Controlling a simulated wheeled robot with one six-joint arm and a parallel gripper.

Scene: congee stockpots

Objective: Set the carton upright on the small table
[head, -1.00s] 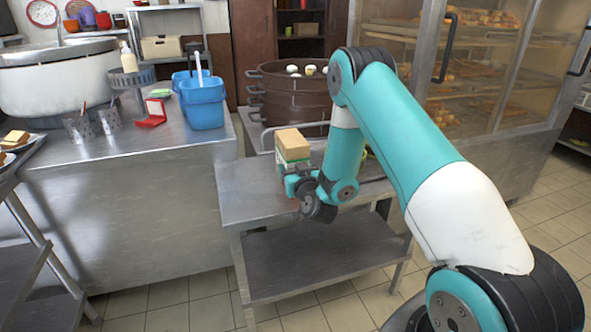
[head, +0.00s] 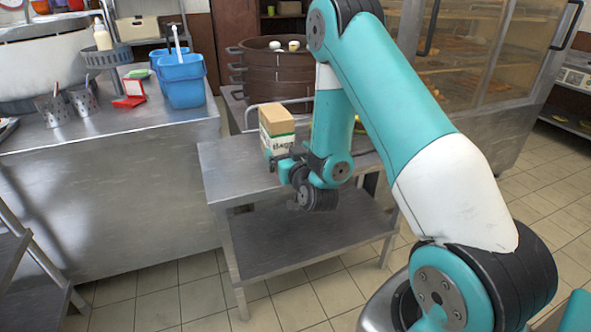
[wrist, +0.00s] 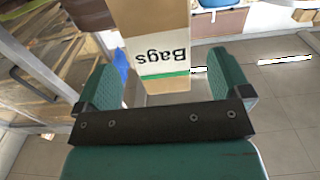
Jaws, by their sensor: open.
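The carton (head: 277,127) is a tan box with a white label and a green stripe. It stands upright on the small metal table (head: 232,177), near its back edge. The wrist view shows the carton (wrist: 154,25) with the word "Bags" upside down in that picture. My gripper (head: 279,158) is at the carton's near side, low down. In the wrist view my gripper (wrist: 162,82) has its two green fingers apart, with gaps between them and the carton's sides. The carton's base is partly hidden by my gripper in the head view.
A steel counter (head: 100,150) with blue containers (head: 182,80) stands at left. A large brown pot (head: 270,70) is behind the table. A glass-fronted cabinet (head: 470,60) stands at right. The table's front left top is bare.

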